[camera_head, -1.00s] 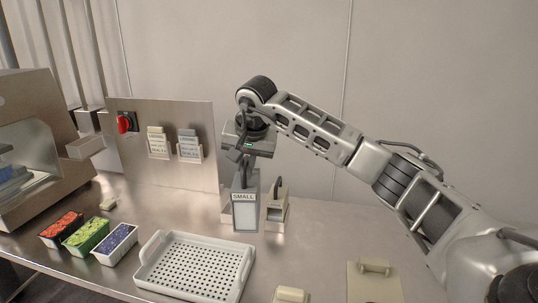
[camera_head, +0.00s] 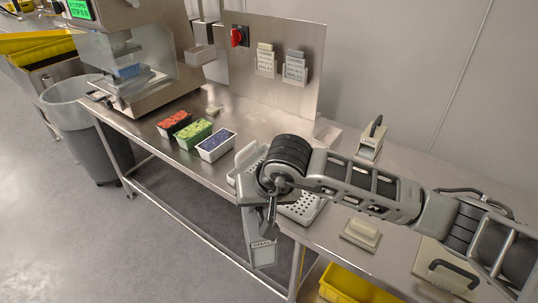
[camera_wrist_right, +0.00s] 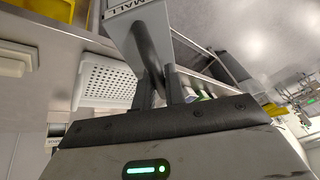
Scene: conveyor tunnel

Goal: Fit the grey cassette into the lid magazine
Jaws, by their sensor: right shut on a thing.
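The grey cassette (camera_head: 262,250), with a pale face and a label, hangs from my right gripper (camera_head: 270,208) beyond the table's front edge. My right gripper is shut on its handle. In the right wrist view the fingers (camera_wrist_right: 160,88) close on the cassette (camera_wrist_right: 150,38), whose label reads SMALL. The lid magazine cannot be told for sure. A metal box (camera_head: 199,55) on upright posts stands beside the sealing machine (camera_head: 140,70) at the upper left and may be it. My left gripper is out of view.
A white perforated tray (camera_head: 303,210) lies partly behind my right arm; several filled punnets (camera_head: 195,132) stand left of it. A second handled cassette (camera_head: 370,140) stands at the back. A grey bin (camera_head: 78,118) stands left of the table. Floor in front is clear.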

